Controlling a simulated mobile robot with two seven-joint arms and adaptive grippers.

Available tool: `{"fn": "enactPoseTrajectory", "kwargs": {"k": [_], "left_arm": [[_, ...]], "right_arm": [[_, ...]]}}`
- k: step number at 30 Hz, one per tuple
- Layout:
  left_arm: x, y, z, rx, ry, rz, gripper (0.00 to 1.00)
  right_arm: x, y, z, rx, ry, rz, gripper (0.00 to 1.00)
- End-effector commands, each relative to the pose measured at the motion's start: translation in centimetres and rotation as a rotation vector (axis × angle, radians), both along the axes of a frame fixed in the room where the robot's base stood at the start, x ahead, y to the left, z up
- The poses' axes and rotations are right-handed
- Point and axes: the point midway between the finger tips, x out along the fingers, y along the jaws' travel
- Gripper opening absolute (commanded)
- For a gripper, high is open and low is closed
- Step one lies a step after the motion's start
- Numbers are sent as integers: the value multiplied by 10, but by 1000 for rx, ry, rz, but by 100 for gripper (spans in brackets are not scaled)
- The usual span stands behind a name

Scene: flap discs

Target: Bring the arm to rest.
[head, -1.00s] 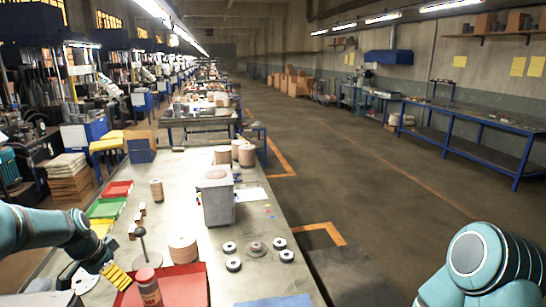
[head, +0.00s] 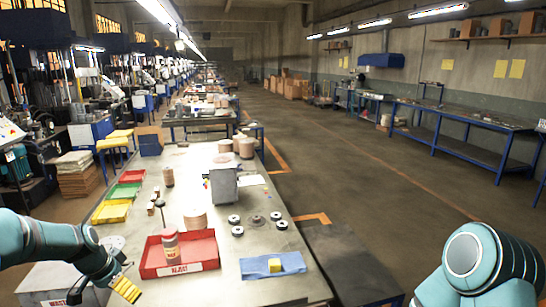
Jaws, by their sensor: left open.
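My left arm comes in from the left and its gripper (head: 124,288) hangs low over the near left edge of the workbench (head: 225,286). Its yellow finger parts point down and to the right. The gripper is open, and I see nothing held in it. It is left of the red tray marked REJECT (head: 205,248) and apart from it. My right arm shows only as a teal link at the lower right; its gripper is out of view.
A blue cloth (head: 252,269) bears a yellow block (head: 274,264). Several dark discs (head: 237,231), a grey box (head: 222,186) and green (head: 123,192) and yellow (head: 111,212) trays lie farther back. The floor right of the bench is mostly clear.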

Motion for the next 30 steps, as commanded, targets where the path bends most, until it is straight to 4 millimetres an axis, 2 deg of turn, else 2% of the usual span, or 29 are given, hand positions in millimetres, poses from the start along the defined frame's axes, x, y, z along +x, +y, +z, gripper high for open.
{"fn": "enactPoseTrajectory", "kwargs": {"k": [1,5,8,11,15,18,22,26,30], "left_arm": [[-3,-20,-30,-18,18,19,93],[-14,-67,-87,-58,44,100,93],[-32,-109,-134,-94,72,171,93],[-59,-155,-179,-135,102,249,93],[-110,-216,-231,-196,149,363,93],[-150,-251,-255,-237,183,439,93],[-190,-280,-270,-279,217,518,93],[-210,-292,-274,-301,231,561,93],[-212,-294,-274,-304,233,567,93]], "right_arm": [[0,0,-8,-1,1,0,87],[0,1,-20,-2,2,1,87],[0,1,-30,-3,4,2,87],[-2,2,-40,-3,7,4,87],[-3,2,-55,-5,12,5,87],[-3,3,-65,-6,13,7,87],[-4,3,-73,-8,14,8,87],[-4,4,-76,-8,15,9,87],[-4,3,-76,-8,15,9,87]]}}
